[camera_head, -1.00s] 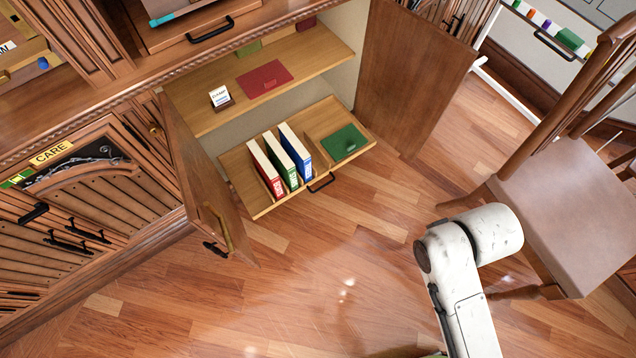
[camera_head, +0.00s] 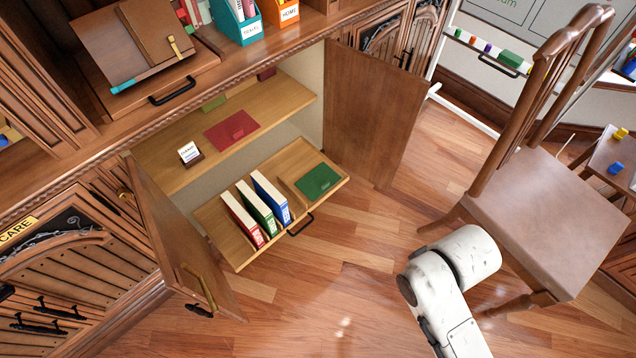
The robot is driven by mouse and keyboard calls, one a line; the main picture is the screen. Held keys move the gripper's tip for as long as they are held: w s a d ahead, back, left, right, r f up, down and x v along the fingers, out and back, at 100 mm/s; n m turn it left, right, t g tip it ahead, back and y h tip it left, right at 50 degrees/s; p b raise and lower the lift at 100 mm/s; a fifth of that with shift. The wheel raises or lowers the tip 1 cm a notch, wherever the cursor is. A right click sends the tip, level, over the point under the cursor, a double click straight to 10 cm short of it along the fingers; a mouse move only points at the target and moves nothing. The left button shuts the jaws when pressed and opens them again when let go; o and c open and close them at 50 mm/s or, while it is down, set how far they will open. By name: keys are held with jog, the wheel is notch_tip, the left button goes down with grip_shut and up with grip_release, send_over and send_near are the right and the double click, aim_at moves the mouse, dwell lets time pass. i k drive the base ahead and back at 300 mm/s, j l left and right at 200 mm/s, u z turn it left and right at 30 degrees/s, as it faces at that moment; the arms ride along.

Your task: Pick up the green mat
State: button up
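The green mat (camera_head: 318,181) lies flat at the right end of the pulled-out lower drawer shelf (camera_head: 239,262) of the open cabinet. A small darker green piece shows on the mat. Red, green and blue binders stand upright on the same shelf, to the left of the mat. My white arm shows at the lower right, in front of the chair and apart from the cabinet. My gripper is outside the picture.
Open cabinet doors flank the shelf on the left (camera_head: 180,240) and right (camera_head: 372,115). A red mat (camera_head: 230,131) and a small card (camera_head: 189,152) lie on the shelf above. A wooden chair (camera_head: 545,215) stands at the right. The wooden floor (camera_head: 330,260) in front is clear.

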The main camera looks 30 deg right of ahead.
aim_at(318, 181)
jog(key=i+l, duration=0.25)
jog(key=i, duration=0.2)
jog(key=i+l, duration=0.25)
jog(key=i, duration=0.2)
jog(key=i+l+z, duration=0.1)
jog(key=i+l, duration=0.15)
jog(key=i, duration=0.2)
